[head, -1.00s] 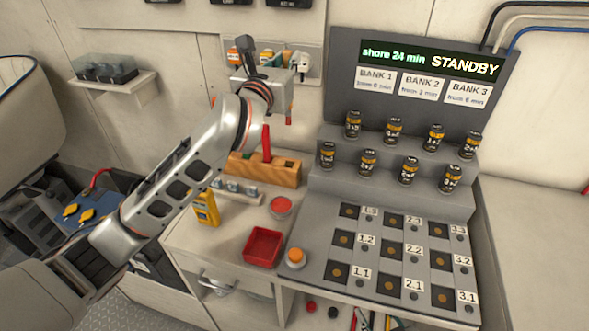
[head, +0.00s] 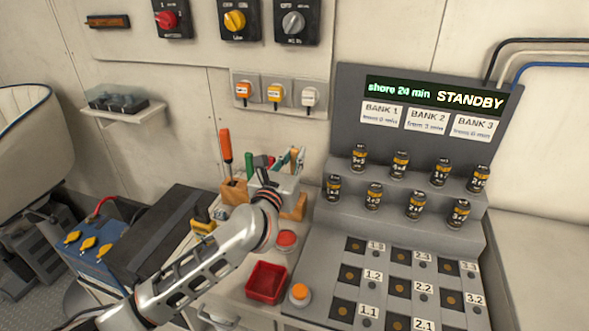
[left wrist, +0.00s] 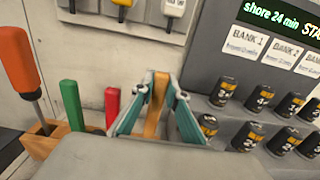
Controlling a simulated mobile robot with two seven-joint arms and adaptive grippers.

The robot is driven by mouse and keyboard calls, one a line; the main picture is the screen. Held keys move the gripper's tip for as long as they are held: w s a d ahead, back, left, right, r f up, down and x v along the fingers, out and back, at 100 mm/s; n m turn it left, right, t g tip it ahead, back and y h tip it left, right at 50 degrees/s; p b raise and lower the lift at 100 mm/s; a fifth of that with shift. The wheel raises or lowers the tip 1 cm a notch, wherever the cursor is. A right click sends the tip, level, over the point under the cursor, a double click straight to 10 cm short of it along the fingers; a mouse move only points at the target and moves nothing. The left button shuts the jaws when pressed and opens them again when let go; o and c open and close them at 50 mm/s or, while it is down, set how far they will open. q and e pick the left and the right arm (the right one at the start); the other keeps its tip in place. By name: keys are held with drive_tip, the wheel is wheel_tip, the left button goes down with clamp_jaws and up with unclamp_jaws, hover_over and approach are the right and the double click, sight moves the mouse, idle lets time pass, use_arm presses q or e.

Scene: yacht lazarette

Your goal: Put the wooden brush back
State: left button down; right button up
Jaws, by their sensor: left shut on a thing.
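The wooden brush (left wrist: 155,103) shows as a tan upright strip in the left wrist view. My left gripper (left wrist: 152,98) is shut on it, with teal-grey fingers on either side. In the head view the same gripper (head: 291,160) is over the right part of the wooden tool block (head: 299,206). The block holds an orange-handled tool (head: 225,146), a green-handled one (head: 249,165) and, in the left wrist view, a red-handled one (left wrist: 112,106). The brush's lower end is hidden behind my gripper, so I cannot tell whether it is inside a slot. My right gripper is not in view.
Right of the block stands the stepped grey battery station (head: 400,222) with several cells. A red tray (head: 266,282), a red round container (head: 286,240) and an orange button (head: 300,292) are in front. Sockets with plugs (head: 274,93) are on the wall behind.

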sight(294, 168)
use_arm(q)
wheel_tip(294, 168, down, 3)
drive_tip(key=shift+r, duration=0.1)
drive_tip(key=shift+f, duration=0.4)
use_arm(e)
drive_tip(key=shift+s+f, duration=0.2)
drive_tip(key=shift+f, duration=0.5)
use_arm(q)
drive_tip(key=shift+b, duration=0.3)
drive_tip(key=c, duration=2)
unclamp_jaws()
drive_tip(key=shift+f, duration=0.1)
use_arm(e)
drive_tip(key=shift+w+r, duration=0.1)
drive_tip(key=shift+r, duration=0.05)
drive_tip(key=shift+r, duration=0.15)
use_arm(q)
drive_tip(key=v, duration=1.2)
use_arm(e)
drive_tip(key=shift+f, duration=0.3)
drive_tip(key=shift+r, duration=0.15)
